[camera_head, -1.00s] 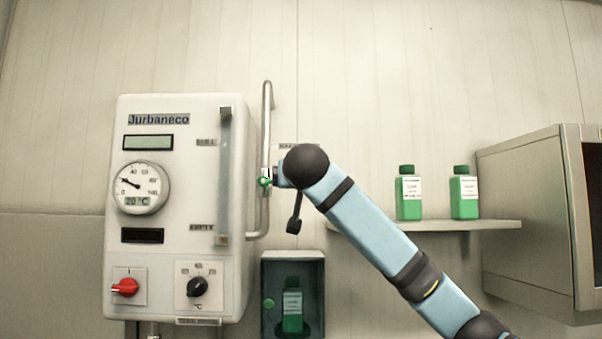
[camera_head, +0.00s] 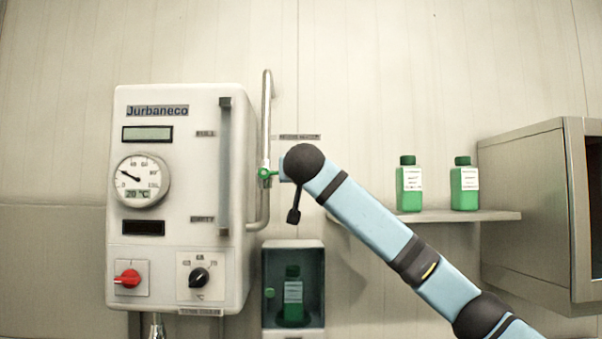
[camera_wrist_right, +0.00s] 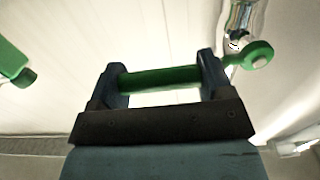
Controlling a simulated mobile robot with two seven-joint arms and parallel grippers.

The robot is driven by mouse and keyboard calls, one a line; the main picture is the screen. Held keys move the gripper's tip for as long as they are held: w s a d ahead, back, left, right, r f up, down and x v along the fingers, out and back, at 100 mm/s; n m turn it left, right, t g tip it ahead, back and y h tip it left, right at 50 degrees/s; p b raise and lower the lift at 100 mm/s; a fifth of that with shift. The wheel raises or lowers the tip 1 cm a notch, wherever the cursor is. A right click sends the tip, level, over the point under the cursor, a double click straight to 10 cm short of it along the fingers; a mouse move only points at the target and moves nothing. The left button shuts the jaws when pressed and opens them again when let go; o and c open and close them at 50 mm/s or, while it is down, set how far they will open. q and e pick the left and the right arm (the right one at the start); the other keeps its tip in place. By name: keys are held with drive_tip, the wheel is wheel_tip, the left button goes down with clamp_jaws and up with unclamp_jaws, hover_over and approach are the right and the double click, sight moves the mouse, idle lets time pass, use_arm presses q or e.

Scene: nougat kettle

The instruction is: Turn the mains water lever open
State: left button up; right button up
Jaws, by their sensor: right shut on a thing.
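The green mains water lever (camera_head: 269,173) sits on the grey pipe (camera_head: 266,120) at the right side of the white Jurbaneco kettle unit (camera_head: 180,210). In the head view its short visible part points right, toward my right wrist. In the right wrist view the lever's green bar (camera_wrist_right: 160,77) runs between the two fingers of my right gripper (camera_wrist_right: 165,78), which is shut on it. Its round green hub (camera_wrist_right: 250,56) shows beyond the right finger, beside the shiny pipe. In the head view my wrist mostly hides the fingers. My left gripper is not in view.
A shelf (camera_head: 440,216) with two green bottles (camera_head: 409,186) is behind my right arm. A grey cabinet (camera_head: 525,210) stands at the right. A small box (camera_head: 292,332) holding another green bottle is below the lever. The wall above is clear.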

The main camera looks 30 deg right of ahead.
drive_tip(key=shift+f+m+b, duration=0.3)
drive_tip(key=shift+f+b, duration=0.3)
drive_tip(key=shift+b, duration=0.45)
use_arm(q)
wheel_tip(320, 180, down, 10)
drive_tip(key=b, duration=0.9)
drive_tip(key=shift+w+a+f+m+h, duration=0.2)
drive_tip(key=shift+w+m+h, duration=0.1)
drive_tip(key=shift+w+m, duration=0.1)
use_arm(e)
drive_tip(key=shift+w+a+f+m, duration=0.75)
drive_tip(key=shift+a+f+m, duration=0.55)
drive_tip(key=shift+m, duration=1.6)
drive_tip(key=shift+w+a+f+m, duration=0.8)
drive_tip(key=shift+a+f+m, duration=0.45)
drive_tip(key=shift+m, duration=1.65)
drive_tip(key=shift+w+a+f+m, duration=0.75)
drive_tip(key=shift+a+f+m, duration=0.55)
drive_tip(key=shift+m, duration=1.6)
drive_tip(key=shift+d+f, duration=0.15)
drive_tip(key=shift+f, duration=0.05)
drive_tip(key=o, duration=1.3)
drive_tip(key=shift+s+r, duration=0.1)
drive_tip(key=shift+r, duration=0.05)
